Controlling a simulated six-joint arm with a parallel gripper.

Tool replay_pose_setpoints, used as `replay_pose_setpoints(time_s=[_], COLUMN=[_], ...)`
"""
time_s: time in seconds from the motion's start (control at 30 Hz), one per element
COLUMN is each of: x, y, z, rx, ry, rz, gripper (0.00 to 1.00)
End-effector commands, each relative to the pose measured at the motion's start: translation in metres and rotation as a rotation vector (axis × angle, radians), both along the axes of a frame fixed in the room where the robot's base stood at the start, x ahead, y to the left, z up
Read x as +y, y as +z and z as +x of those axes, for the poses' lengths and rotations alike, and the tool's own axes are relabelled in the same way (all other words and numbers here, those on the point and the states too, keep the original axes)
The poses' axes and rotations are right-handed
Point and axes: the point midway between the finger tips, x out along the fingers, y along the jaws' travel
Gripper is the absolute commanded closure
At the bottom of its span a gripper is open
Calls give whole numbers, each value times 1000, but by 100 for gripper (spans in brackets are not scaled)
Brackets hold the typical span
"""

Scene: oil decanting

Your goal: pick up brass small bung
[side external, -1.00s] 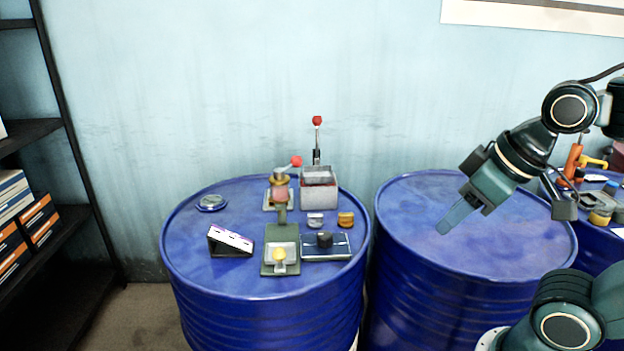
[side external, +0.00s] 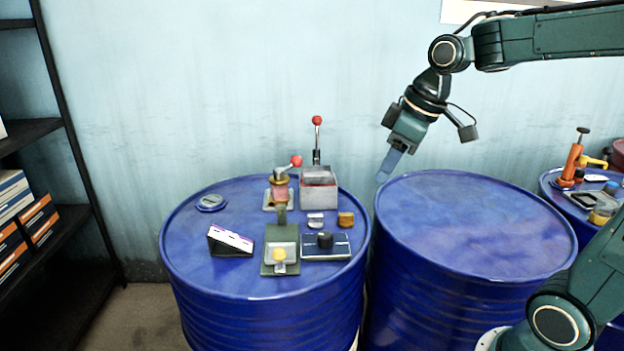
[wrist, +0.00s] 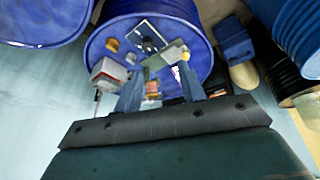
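The small brass bung (side external: 346,219) sits on top of the left blue drum, just right of a similar silver piece (side external: 315,220). In the wrist view the brass bung (wrist: 112,45) shows near the top, left of and beyond the fingers. My gripper (side external: 382,178) hangs in the air near the gap between the two blue drums, up and to the right of the bung in the side view. In the wrist view my gripper's (wrist: 160,72) two fingers are spread apart, with nothing held between them.
A grey box with a red-knobbed lever (side external: 318,187) stands behind the bung. A red-handled valve (side external: 280,190) stands beside it. A blue plate with a black knob (side external: 325,245) lies in front. The right drum's top (side external: 470,220) is bare.

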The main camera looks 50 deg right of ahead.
Motion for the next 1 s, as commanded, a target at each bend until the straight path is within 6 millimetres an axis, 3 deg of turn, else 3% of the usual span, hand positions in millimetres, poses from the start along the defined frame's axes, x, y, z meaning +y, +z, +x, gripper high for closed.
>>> replay_pose_setpoints(time_s=[0.2, 0.5, 0.8, 1.0], x=[-32, -84, -144, -172], y=[-12, -41, -84, -107], z=[44, 95, 129, 139], rx=[25, 39, 29, 15], ry=[98, 237, 373, 435], rz=[3, 17, 41, 52], gripper=[60, 60, 60, 60])
